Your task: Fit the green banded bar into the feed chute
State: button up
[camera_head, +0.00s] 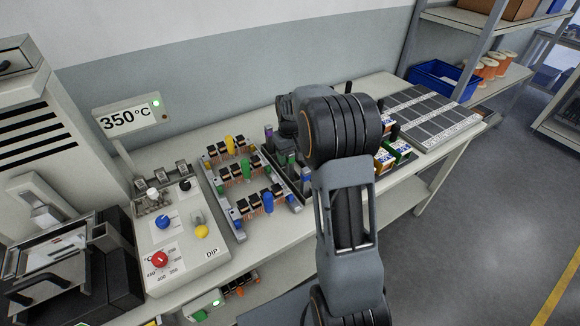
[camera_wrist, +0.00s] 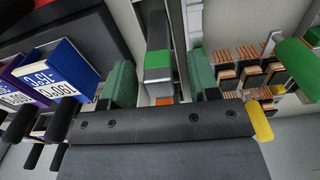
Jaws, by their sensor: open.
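The green banded bar (camera_wrist: 158,58) is a grey bar with a bright green band, in the wrist view. An orange patch shows at its near end. My gripper (camera_wrist: 160,80) is open, with one green-padded finger on each side of the bar. The left finger is close to the bar and a gap shows on the right; I cannot tell whether either touches. In the head view my arm hides most of the gripper and the bar. A pale metal rail (camera_wrist: 186,22) runs beside the bar; I cannot tell whether it belongs to the feed chute.
A rack with copper coils (camera_head: 238,172) and yellow, green and blue handles stands left of my gripper. A control box (camera_head: 185,245) with coloured knobs is farther left. Labelled boxes (camera_wrist: 55,75) stand left of the gripper in the wrist view. A dark gridded mat (camera_head: 425,115) covers the bench's right end.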

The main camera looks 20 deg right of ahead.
aim_at(290, 167)
jog(key=shift+f, duration=1.25)
grip_shut()
jog(key=shift+r, duration=0.1)
